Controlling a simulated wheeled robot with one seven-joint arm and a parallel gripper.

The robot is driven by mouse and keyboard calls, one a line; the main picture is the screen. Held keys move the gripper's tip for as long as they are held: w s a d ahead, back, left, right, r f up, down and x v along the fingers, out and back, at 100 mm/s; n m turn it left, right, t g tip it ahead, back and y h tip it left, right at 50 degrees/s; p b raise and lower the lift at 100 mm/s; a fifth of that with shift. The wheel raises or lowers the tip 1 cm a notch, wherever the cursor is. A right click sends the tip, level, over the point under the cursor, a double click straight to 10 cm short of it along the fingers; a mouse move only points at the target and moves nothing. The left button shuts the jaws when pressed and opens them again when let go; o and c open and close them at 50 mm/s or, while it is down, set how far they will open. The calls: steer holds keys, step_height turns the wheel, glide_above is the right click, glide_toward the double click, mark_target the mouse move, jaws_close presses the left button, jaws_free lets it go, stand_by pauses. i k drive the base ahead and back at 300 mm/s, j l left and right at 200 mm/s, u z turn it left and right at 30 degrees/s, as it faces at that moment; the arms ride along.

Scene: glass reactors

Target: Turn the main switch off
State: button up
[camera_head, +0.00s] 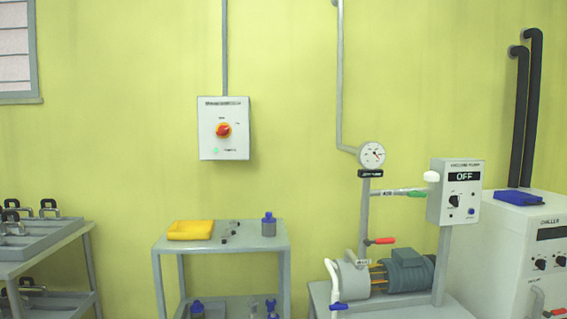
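The main switch appears to be the red rotary knob (223,130) on a light grey wall box (224,150). My gripper and arm are not in view.
A grey cart (265,243) with a yellow tray (190,230) and a blue-capped bottle (268,226) stands below the box. At right are a vacuum pump control box (455,192) reading OFF, a gauge (371,154) and a white chiller (515,240). A rack (45,262) stands at left.

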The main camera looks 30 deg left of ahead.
mark_target(223, 130)
steer(key=u, duration=1.85)
